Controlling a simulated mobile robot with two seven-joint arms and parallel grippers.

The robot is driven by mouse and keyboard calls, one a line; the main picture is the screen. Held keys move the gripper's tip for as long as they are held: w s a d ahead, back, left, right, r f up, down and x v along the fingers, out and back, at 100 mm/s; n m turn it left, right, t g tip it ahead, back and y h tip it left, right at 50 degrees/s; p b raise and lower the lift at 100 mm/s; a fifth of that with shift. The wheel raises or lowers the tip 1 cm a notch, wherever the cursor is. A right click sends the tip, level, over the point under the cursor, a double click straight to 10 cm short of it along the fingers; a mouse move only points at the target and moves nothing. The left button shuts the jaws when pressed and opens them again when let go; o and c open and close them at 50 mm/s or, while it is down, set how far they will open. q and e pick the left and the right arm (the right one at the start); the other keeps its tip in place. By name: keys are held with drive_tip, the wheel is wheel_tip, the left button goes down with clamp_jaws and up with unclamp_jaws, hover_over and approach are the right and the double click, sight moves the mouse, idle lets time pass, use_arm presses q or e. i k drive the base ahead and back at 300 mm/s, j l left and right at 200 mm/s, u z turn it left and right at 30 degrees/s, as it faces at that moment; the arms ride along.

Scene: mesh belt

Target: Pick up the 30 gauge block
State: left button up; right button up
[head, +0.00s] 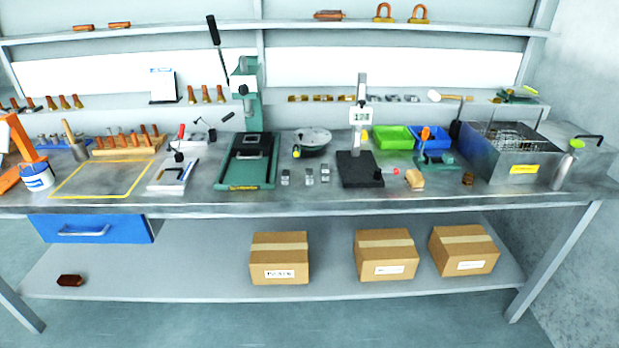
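Several small grey metal blocks stand on the bench top in the head view, between the green press and the black-based height gauge. One block (285,177) is at the left, one (309,177) is in the middle, and a taller one (325,173) is at the right. They look like gauge blocks, but any markings are too small to read, so I cannot tell which is the 30. Neither of my grippers is in view.
The green press (246,160) stands left of the blocks and the height gauge (360,168) stands close on their right. A round dial plate (312,138) is behind them. The bench strip in front of them is clear. Cardboard boxes (280,258) sit on the lower shelf.

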sight(308, 172)
drive_tip(key=i+l+u, duration=0.1)
drive_tip(key=l, duration=0.3)
drive_tip(key=i+l+u, duration=0.1)
drive_tip(key=i+l, duration=0.15)
drive_tip(key=l, duration=0.2)
drive_tip(key=i+l+u, duration=0.1)
drive_tip(key=l, duration=0.3)
drive_tip(key=i+l+u, duration=0.15)
drive_tip(key=l, duration=0.35)
drive_tip(key=i+l+u, duration=0.1)
drive_tip(key=l, duration=0.35)
drive_tip(key=i+l+u, duration=0.1)
drive_tip(key=l, duration=0.35)
drive_tip(key=i+l+u, duration=0.1)
drive_tip(key=l, duration=0.4)
drive_tip(key=i, duration=0.1)
